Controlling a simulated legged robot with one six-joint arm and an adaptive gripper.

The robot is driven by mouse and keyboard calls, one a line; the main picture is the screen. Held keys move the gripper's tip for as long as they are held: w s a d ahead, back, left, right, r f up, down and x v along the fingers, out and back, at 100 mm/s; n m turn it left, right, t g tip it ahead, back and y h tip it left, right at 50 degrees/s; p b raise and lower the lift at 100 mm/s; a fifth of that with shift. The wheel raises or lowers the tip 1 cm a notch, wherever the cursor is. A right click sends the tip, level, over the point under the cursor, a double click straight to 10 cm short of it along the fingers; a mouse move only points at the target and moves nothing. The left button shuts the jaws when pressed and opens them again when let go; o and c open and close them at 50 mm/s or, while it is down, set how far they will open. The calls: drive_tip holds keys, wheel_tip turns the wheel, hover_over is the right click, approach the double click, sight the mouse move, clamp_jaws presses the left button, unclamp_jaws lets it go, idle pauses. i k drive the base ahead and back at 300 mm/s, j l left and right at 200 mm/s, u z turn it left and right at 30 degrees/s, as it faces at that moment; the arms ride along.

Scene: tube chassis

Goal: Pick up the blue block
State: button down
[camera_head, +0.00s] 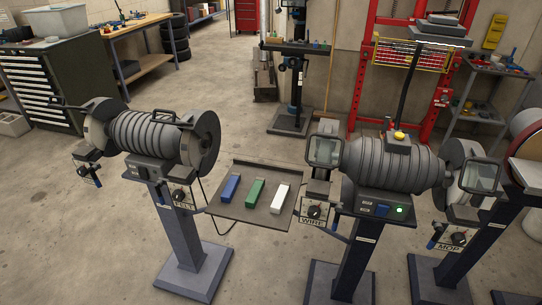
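The blue block (230,187) lies on a dark grey tray (226,211) between two pedestal grinders. It is the leftmost of three long blocks lying side by side. A green block (256,192) lies to its right, and a white block (280,198) lies right of the green one. Small gaps separate the blocks. The blue block is fully visible with nothing on top of it. My gripper is not in view.
A left grinder (150,135) and a right grinder (392,165) flank the tray closely. Cables hang near the tray's left edge. A green drawer cabinet (50,90) and a red press frame (447,75) stand behind. Open concrete floor (80,235) lies at front left.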

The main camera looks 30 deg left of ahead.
sight(228, 192)
drive_tip(key=u, duration=1.75)
drive_tip(key=z, duration=1.75)
drive_tip(key=u, duration=1.7)
drive_tip(key=i+z, duration=0.15)
drive_tip(key=z, duration=0.25)
drive_tip(key=i+j+z, duration=0.1)
drive_tip(key=z, duration=0.35)
drive_tip(key=i+j+z, duration=0.1)
drive_tip(key=z, duration=0.3)
drive_tip(key=j, duration=0.1)
